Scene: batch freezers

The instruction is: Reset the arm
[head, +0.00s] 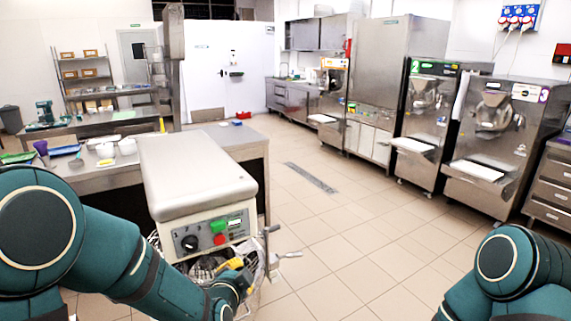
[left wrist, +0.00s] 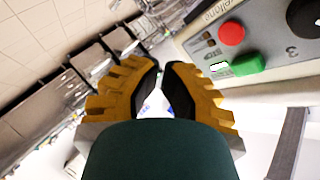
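My left arm (head: 120,250) reaches in from the left edge of the head view. My left gripper (head: 238,265) is low in front of a cream machine (head: 195,190), just below its control panel, and its fingers are partly hidden by my own wrist. In the left wrist view, my left gripper (left wrist: 162,68) has yellow, ridged fingers with black pads.
The machine's panel has a red button (head: 219,239) and a green switch (head: 235,223), close to my left gripper. A metal fitting (head: 275,255) juts out beside it. A cluttered worktable (head: 95,180) stands behind. Steel freezers (head: 425,120) line the right. Open tiled floor (head: 335,235) lies between.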

